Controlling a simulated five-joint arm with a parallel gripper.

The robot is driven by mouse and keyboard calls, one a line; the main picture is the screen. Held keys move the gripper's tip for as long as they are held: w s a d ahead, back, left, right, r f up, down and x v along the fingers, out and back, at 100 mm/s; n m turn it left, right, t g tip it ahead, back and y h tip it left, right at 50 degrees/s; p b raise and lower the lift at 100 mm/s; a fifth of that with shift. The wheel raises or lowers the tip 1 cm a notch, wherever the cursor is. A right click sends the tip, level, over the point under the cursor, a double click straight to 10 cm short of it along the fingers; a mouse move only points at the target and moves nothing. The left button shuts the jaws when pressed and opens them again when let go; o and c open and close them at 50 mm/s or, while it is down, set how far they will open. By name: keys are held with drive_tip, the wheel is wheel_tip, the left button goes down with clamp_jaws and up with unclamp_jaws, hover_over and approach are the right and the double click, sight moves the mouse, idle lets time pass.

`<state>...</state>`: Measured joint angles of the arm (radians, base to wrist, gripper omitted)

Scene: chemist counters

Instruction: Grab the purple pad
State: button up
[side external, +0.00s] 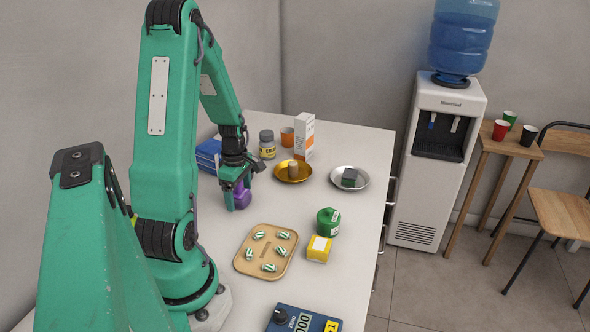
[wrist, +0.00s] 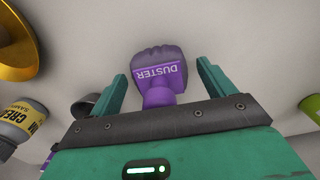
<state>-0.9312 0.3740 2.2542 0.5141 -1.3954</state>
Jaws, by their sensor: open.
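The purple pad (side external: 243,196), rounded with a knob, is on the white counter below my gripper (side external: 236,197). In the wrist view the purple pad (wrist: 160,72) carries the word "DUSTER" and its knob points toward my gripper (wrist: 162,80). My gripper is open, with one green finger on each side of the pad. The pad's body lies between the fingers, with gaps visible on both sides. In the side view a finger hides part of the pad.
Behind my gripper are a blue box (side external: 209,155), a grey jar (side external: 267,145), an orange cup (side external: 287,137), a white carton (side external: 304,136) and a gold dish (side external: 281,174).

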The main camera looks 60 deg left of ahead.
drive_tip(key=shift+f, duration=0.2)
idle(0.4)
drive_tip(key=c, duration=1.1)
drive_tip(key=shift+r, duration=0.15)
drive_tip(key=shift+r, duration=0.75)
drive_tip(key=r, duration=0.3)
drive_tip(key=shift+w+d, duration=0.2)
drive_tip(key=shift+d, duration=0.15)
drive_tip(key=w+d+r, duration=0.1)
drive_tip(key=d+r, duration=0.1)
drive_tip(key=d, duration=0.1)
drive_tip(key=w+d+r, duration=0.1)
drive_tip(key=d+r, duration=0.1)
drive_tip(key=d, duration=0.1)
drive_tip(key=w+d+r, duration=0.2)
drive_tip(key=d, duration=0.2)
drive_tip(key=shift+r, duration=0.1)
